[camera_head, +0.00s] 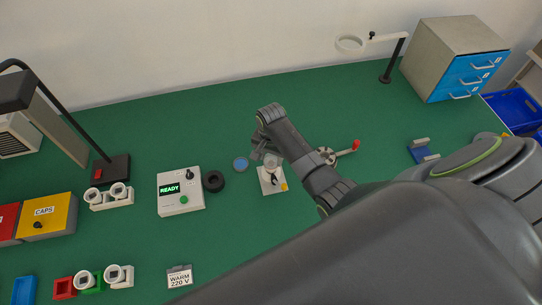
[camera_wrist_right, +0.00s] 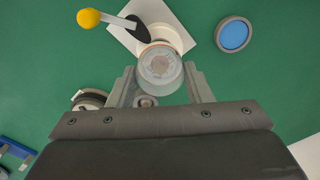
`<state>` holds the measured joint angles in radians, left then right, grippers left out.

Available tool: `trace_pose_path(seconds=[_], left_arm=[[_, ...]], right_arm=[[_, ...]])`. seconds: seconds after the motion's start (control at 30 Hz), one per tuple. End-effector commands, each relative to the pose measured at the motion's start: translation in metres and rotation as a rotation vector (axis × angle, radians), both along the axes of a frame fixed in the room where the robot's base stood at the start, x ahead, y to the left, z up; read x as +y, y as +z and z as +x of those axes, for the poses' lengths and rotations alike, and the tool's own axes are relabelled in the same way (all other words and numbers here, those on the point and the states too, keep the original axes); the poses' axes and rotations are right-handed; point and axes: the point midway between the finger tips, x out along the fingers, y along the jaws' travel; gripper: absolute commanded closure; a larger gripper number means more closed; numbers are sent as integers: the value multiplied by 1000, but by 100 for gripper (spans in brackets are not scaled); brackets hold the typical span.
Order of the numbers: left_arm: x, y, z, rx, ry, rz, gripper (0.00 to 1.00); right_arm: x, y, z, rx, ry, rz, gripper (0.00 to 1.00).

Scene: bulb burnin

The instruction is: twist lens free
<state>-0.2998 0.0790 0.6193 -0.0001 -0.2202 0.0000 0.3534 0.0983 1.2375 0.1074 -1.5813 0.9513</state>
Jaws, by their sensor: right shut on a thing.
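The lens (camera_wrist_right: 160,66) is a clear round cap on a white cylindrical fixture with a white square base (camera_head: 267,183). My right gripper (camera_wrist_right: 158,82) is shut on the lens, with one finger on each side of it, seen from above in the right wrist view. In the head view the right gripper (camera_head: 262,152) reaches down over the fixture and hides part of it. A lever with a yellow knob (camera_wrist_right: 88,18) sticks out from the fixture base. My left gripper is not in view.
A blue disc in a grey ring (camera_head: 240,164) and a black ring (camera_head: 213,181) lie left of the fixture. A tester box reading READY (camera_head: 180,205) stands farther left. A red-handled device (camera_head: 343,152) stands to the right. Blue drawers (camera_head: 468,75) stand at the back right.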

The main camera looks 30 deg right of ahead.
Motion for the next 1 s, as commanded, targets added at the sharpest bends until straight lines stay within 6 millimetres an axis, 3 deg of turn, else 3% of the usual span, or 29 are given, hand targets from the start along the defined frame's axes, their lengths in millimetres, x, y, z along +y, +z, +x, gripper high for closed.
trace_pose_path(seconds=[0.33, 0.63, 0.9, 0.93, 1.0], left_arm=[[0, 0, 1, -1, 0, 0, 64], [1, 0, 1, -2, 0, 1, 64], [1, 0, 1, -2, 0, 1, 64], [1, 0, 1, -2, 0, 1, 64], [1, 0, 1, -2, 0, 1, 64]], right_arm=[[0, 0, 0, 0, 30, 0, 75], [0, 0, 0, 0, 255, 0, 75], [0, 0, 0, 0, 286, 0, 75], [0, 0, 0, 0, 286, 0, 53], [0, 0, 0, 0, 285, 0, 44]])
